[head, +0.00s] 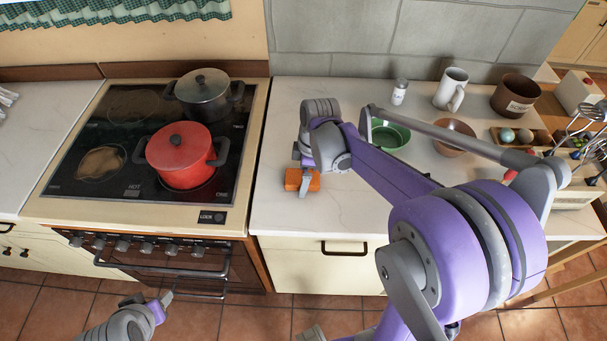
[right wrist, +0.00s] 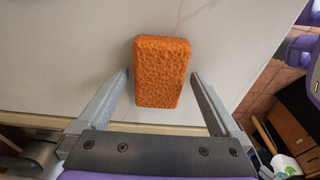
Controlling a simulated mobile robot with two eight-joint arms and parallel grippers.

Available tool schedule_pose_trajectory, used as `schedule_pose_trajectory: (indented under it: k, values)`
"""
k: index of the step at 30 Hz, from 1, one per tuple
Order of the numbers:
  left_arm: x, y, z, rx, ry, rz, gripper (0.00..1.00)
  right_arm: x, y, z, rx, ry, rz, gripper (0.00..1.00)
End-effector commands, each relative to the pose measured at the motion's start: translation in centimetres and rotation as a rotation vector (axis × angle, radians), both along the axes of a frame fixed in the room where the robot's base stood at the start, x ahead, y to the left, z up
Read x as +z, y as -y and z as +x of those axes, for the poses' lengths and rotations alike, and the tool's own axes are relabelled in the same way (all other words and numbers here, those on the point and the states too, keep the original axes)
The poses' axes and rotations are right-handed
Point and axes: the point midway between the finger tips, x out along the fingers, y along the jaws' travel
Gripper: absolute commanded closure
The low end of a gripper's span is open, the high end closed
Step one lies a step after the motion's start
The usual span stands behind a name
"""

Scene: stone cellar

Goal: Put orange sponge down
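The orange sponge (head: 313,184) is a rough-textured block at the left part of the right-hand marble counter, near its front edge. In the right wrist view the sponge (right wrist: 162,72) appears to lie on the pale counter top, with a narrow gap between it and each finger. My right gripper (head: 303,186) reaches down over it; in the right wrist view this gripper (right wrist: 161,75) is open, one finger on each side of the sponge. My left gripper (head: 165,299) is low in front of the oven, with its finger opening not clear.
The stove (head: 110,185) to the left bears a red pot (head: 183,158) and a dark pot (head: 202,95). Behind my right arm are a green bowl (head: 391,136), a brown bowl (head: 455,128), a shaker (head: 399,92) and a white mug (head: 450,88). Counter around the sponge is clear.

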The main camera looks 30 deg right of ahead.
Motion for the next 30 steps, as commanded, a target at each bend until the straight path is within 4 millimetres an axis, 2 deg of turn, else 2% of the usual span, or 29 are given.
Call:
schedule_pose_trajectory:
  k: [5, 8, 11, 21, 25, 30]
  values:
    - [0.2, 0.0, 0.1, 0.000, 0.002, 0.000, 0.50, 0.2, 0.0, 0.0, 0.000, 0.001, -0.001, 0.00]
    - [0.5, 0.0, 0.2, 0.000, 0.004, 0.000, 0.50, 1.0, 0.1, 0.0, 0.000, 0.001, -0.001, 0.00]
    - [0.7, 0.0, 0.3, 0.000, 0.006, 0.000, 0.50, 2.6, 0.3, -0.1, -0.001, 0.001, 0.000, 0.00]
    - [1.5, 0.0, 0.7, 0.000, 0.012, 0.000, 0.50, 9.7, 1.2, -0.7, -0.001, 0.001, 0.000, 0.00]
    - [1.6, 0.0, 0.7, 0.000, 0.014, 0.000, 0.50, 11.3, 1.4, -0.9, 0.000, 0.000, 0.000, 0.00]
    - [1.7, 0.0, 0.7, 0.000, 0.014, 0.000, 0.50, 12.1, 1.0, -1.4, -0.035, 0.009, -0.006, 0.00]
